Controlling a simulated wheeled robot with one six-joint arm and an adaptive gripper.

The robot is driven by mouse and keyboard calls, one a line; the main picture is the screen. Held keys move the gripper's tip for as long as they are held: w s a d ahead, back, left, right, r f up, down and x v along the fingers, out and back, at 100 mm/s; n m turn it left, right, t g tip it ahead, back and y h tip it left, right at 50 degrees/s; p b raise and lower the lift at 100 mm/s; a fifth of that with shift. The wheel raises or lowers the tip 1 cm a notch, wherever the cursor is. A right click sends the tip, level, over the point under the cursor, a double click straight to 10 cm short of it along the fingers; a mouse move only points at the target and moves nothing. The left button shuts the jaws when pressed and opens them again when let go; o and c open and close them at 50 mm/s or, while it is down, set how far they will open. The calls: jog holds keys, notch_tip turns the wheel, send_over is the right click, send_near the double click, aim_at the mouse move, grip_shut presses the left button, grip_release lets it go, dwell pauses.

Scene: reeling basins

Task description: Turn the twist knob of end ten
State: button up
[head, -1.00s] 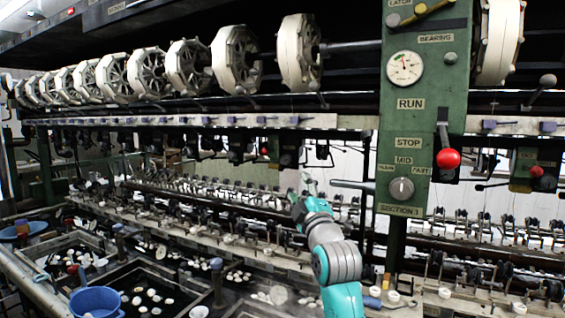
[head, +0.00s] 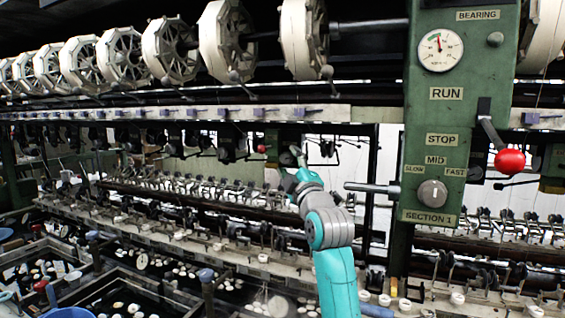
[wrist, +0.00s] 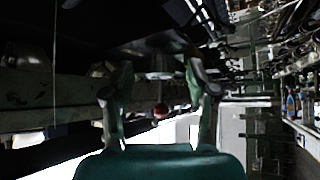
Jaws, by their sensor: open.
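I see no label for end ten, so I cannot tell which part is its twist knob. Small purple-blue fittings sit in a row along the pale rail (head: 150,114) behind my gripper. My gripper (head: 291,157) is in front of the machine, below that rail, and looks empty. In the wrist view my gripper (wrist: 160,92) has its two fingers wide apart with nothing between them. A small red ball (wrist: 161,110) shows beyond the gap between the fingers. In the head view a small red ball (head: 262,149) is just left of my gripper.
A green panel (head: 475,80) at right carries a gauge, a grey speed knob (head: 432,193) and a red-balled lever (head: 509,161). A horizontal rod (head: 370,188) sticks out left of it. White reels (head: 304,40) line the top. Dark basins (head: 120,290) and a blue bowl (head: 72,313) lie below left.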

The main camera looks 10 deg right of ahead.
jog(key=shift+w, duration=0.1)
grip_shut()
jog(key=shift+a+f+m+t+h, duration=0.15)
jog(key=shift+m+t+h, duration=0.25)
jog(key=shift+m, duration=0.3)
jog(key=shift+w+m+t+h, duration=0.1)
jog(key=shift+m+t+h, duration=0.4)
jog(key=shift+m+h, duration=0.45)
jog(key=shift+m, duration=0.25)
grip_release()
